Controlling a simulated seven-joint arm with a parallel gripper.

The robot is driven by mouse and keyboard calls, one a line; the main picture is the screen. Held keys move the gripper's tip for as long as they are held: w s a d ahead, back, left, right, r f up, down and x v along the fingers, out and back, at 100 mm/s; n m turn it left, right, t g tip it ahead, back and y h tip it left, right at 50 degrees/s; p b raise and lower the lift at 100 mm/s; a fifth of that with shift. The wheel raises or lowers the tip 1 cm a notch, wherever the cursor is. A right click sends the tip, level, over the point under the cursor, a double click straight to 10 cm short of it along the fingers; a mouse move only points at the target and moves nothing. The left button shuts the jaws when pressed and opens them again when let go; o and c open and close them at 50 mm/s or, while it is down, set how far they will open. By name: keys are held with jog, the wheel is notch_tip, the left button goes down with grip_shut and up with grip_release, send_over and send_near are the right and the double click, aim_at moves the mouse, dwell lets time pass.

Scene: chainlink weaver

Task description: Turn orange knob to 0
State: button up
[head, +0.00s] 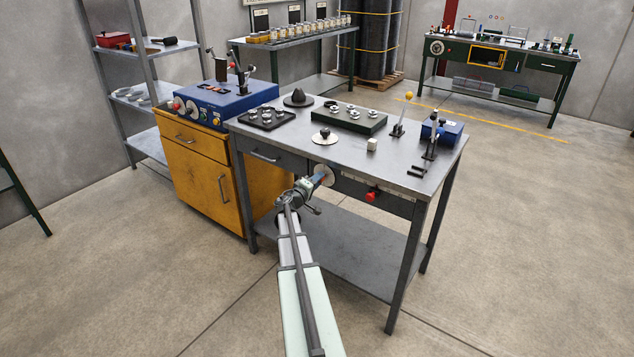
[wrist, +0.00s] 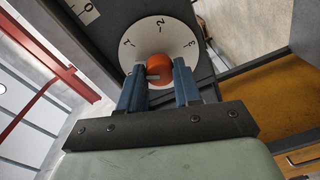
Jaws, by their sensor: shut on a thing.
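The orange knob (wrist: 160,66) sits at the middle of a round white dial (wrist: 178,30) in the wrist view. The marks 1, 2 and 3 show around the dial's far edge; the near part is hidden by my gripper. A white label (wrist: 83,10) with a mark like a 0 is on the dark panel to the upper left. My gripper (wrist: 160,74) has its two blue fingers on either side of the knob and is shut on it. In the head view, my gripper (head: 319,180) reaches the dial (head: 327,173) on the workbench's front; the knob is hidden there.
A red knob (head: 373,194) sticks out of the bench front to the right. The grey workbench (head: 350,165) carries a dark tray (head: 252,124), a green block (head: 372,126) and levers. A yellow cabinet (head: 208,185) stands close at left. The floor in front is clear.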

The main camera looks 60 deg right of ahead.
jog(key=n, duration=0.4)
jog(key=shift+n, duration=0.4)
dwell(0.4)
jog(key=o, duration=1)
jog(key=shift+o, duration=0.2)
jog(key=shift+a, duration=0.1)
jog(key=a, duration=1.3)
jog(key=shift+s+a+r, duration=0.15)
jog(key=shift+a+r, duration=0.15)
jog(key=shift+a, duration=0.05)
jog(key=shift+n, duration=0.3)
